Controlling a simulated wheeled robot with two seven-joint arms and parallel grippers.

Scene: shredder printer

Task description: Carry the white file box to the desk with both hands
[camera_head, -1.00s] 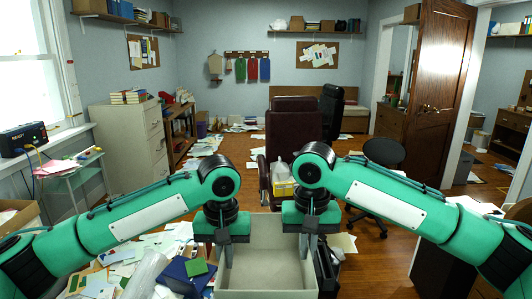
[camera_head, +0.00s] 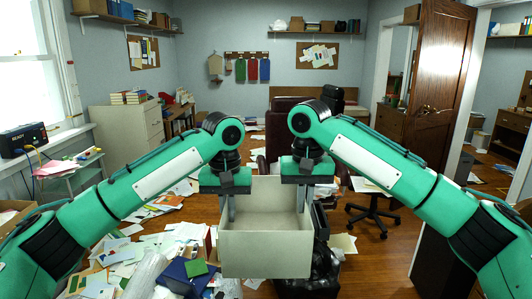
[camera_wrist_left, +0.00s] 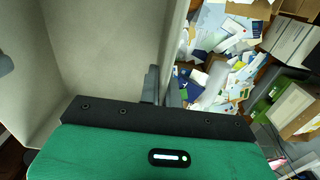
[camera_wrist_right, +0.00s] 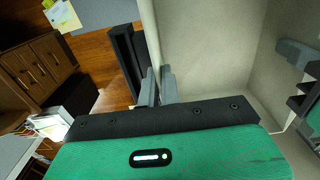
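The white file box (camera_head: 267,252) is an open-topped, off-white box, upright in front of me and above the floor in the head view. My left gripper (camera_head: 230,208) is shut on its left wall, one finger inside and one outside. My right gripper (camera_head: 304,198) is shut on its right wall in the same way. In the left wrist view the box's pale inside (camera_wrist_left: 100,50) looks empty. In the right wrist view the box wall (camera_wrist_right: 152,35) runs between the fingers. I cannot tell which piece of furniture is the desk.
Papers (camera_head: 110,250) and a blue binder (camera_head: 185,272) litter the floor at left. An office chair (camera_head: 372,205) stands right, near an open brown door (camera_head: 440,95).

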